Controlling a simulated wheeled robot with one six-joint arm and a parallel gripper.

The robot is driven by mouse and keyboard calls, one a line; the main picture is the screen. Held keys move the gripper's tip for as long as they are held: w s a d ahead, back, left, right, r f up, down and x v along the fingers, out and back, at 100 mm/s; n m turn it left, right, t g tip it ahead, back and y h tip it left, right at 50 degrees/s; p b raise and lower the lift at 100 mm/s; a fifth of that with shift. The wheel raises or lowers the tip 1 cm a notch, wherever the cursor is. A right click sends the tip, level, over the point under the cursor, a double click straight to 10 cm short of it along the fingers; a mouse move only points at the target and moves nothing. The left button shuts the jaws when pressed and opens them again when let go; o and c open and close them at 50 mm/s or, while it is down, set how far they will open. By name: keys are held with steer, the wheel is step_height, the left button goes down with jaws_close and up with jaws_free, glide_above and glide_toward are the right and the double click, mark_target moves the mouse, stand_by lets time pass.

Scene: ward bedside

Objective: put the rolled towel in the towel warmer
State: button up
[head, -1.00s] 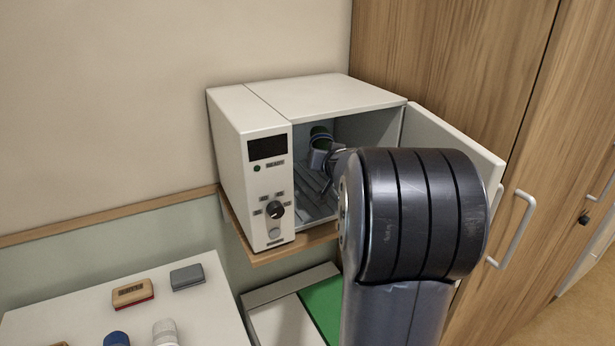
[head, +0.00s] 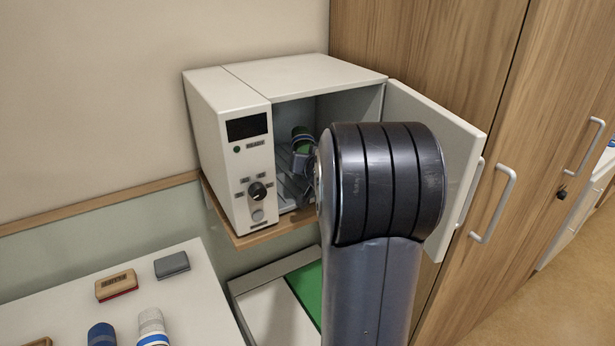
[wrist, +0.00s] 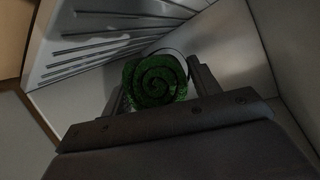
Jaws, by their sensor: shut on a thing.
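The towel warmer (head: 310,74) is a white box on a wooden shelf, with its door (head: 462,140) swung open to the right. The rolled towel is green and its spiral end shows in the wrist view (wrist: 155,82). My gripper (wrist: 158,88) is shut on the towel, one finger on each side of it. In the head view my gripper (head: 302,150) is inside the open warmer, partly hidden by my arm. The ribbed rack (wrist: 110,40) of the warmer shows beside the towel in the wrist view. I cannot tell whether the towel touches it.
A white table (head: 205,310) at lower left holds a wooden-backed brush (head: 116,285), a grey block (head: 172,264), a blue-capped item (head: 102,336) and a white bottle (head: 151,326). Wooden cabinets (head: 430,50) with metal handles stand close at the right. A green panel (head: 308,290) lies below the shelf.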

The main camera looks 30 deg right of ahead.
steer(key=shift+f+b, duration=1.6)
steer(key=shift+f, duration=0.35)
steer(key=shift+f, duration=0.15)
steer(key=o, duration=1)
steer(key=shift+s+r, duration=0.25)
steer(key=shift+r, duration=0.1)
steer(key=shift+p+v, duration=1.8)
steer(key=shift+v, duration=3.95)
